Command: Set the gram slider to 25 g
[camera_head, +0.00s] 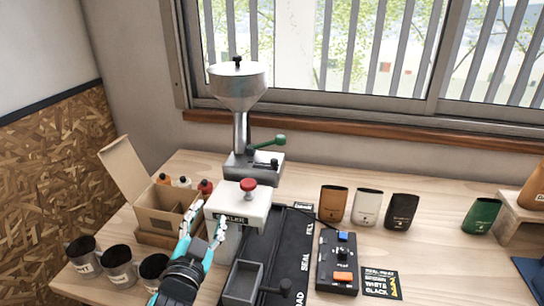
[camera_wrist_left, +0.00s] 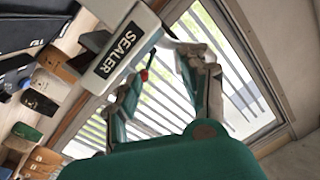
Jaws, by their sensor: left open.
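The metal dispenser (camera_head: 238,90) with a hopper, a green-knobbed lever (camera_head: 279,140) and a grey base (camera_head: 252,170) stands at the back below the window. Small dark parts show on its base, but I cannot tell whether one is the gram slider, and no gram marks are readable. My left gripper (camera_head: 204,228) is open and empty, its fingers pointing up beside the left side of the white sealer (camera_head: 228,205). In the left wrist view my gripper (camera_wrist_left: 163,75) shows spread fingers, with the sealer (camera_wrist_left: 125,40) close by to the left.
An open cardboard box (camera_head: 165,212) and dark cups (camera_head: 116,262) stand left of my gripper. A black rail with a grey tray (camera_head: 242,283) and a control box (camera_head: 337,262) lie to the right. Several pouches (camera_head: 366,206) stand farther right. Bare table (camera_head: 435,250) shows at right.

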